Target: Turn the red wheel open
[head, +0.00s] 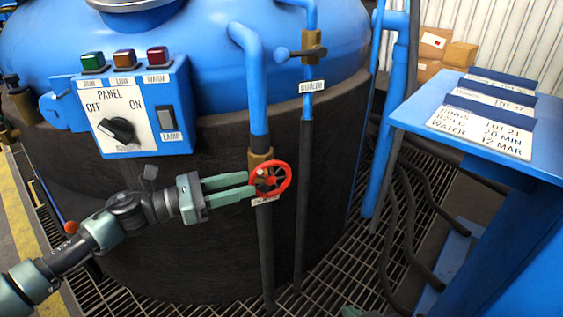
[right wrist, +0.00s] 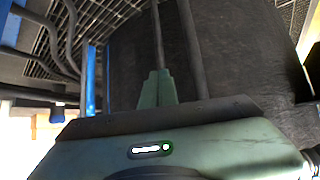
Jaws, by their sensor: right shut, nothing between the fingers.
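The red wheel (head: 285,175) is a small spoked handwheel on the brass valve of a vertical pipe, in front of the dark tank, in the head view. My left gripper (head: 250,183) reaches in from the left with its green fingers apart and its tips at the wheel's left rim. A gap shows between the fingers; whether they touch the rim is unclear. My right gripper (right wrist: 157,72) shows in the right wrist view with its fingers together and empty, pointing towards the dark tank wall and pipes. The right wrist view does not show the wheel.
A blue control panel (head: 150,75) with a knob and lamps is up left of the wheel. A second pipe with a blue-handled valve (head: 312,48) stands to its right. A blue stand (head: 545,140) with label plates is at right; hoses (head: 410,215) hang over the grating floor.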

